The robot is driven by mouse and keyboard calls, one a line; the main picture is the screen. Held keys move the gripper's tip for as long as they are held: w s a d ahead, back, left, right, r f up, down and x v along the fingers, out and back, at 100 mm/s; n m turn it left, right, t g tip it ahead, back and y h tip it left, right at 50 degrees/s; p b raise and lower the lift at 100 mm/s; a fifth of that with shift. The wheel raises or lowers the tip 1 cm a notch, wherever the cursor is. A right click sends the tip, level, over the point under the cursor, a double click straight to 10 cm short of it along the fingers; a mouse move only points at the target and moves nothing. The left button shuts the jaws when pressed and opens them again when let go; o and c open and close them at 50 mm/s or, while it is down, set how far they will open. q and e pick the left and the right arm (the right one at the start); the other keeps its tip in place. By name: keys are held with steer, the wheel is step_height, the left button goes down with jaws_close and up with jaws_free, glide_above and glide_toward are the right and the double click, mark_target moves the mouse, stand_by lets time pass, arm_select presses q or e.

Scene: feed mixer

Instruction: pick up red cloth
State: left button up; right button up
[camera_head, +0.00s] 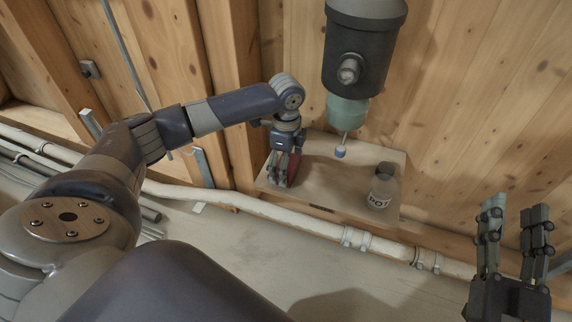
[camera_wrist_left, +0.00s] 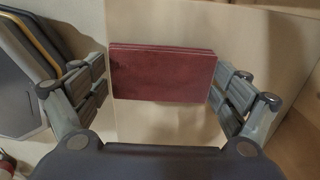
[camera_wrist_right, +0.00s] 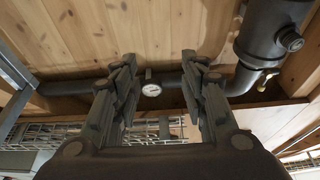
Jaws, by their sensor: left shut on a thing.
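The red cloth (camera_wrist_left: 162,75) is a flat, dark red folded block in the left wrist view, lying against a pale wooden surface. My left gripper (camera_head: 285,172) has a finger at each short end of the cloth and is shut on it. In the head view the gripper points down at the left part of a small wooden shelf (camera_head: 330,205), and only a strip of the cloth (camera_head: 295,168) shows beside the fingers. My right gripper (camera_head: 515,212) is open and empty at the lower right; its spread fingers also show in the right wrist view (camera_wrist_right: 160,72).
A bottle with a dark cap and lettered label (camera_head: 382,188) stands on the shelf's right part. A dark cylinder with a greenish lower end (camera_head: 358,55) hangs above the shelf. A pale pipe (camera_head: 290,216) runs along the front. The right wrist view shows a gauge (camera_wrist_right: 151,90).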

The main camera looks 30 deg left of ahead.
arm_select(q)
step_height(320, 180, up, 2)
steer(key=shift+r+p, duration=0.1)
steer(key=shift+p, duration=0.3)
steer(key=s+d, duration=0.1)
steer(key=s+d+p, duration=0.1)
steer(key=d, duration=0.1)
steer(key=s+d+p, duration=0.1)
steer(key=d, duration=0.1)
steer(key=shift+r, duration=0.3)
arm_select(e)
step_height(320, 180, down, 13)
steer(key=s+d+g+h, duration=0.2)
steer(key=g, duration=0.6)
arm_select(q)
steer(key=s+d+p, duration=0.2)
steer(key=s+d, duration=0.3)
steer(key=d, duration=0.3)
steer(key=shift+s+d+r+p, duration=0.25)
steer(key=shift+s+r+p, duration=0.1)
arm_select(e)
steer(key=s+d+f+g+h, duration=0.2)
steer(key=s+d+f+g, duration=0.2)
steer(key=s+f+g, duration=0.3)
steer(key=shift+s+d+f+m+g+h, duration=0.35)
steer(key=shift+s+f, duration=0.9)
steer(key=shift+s, duration=1)
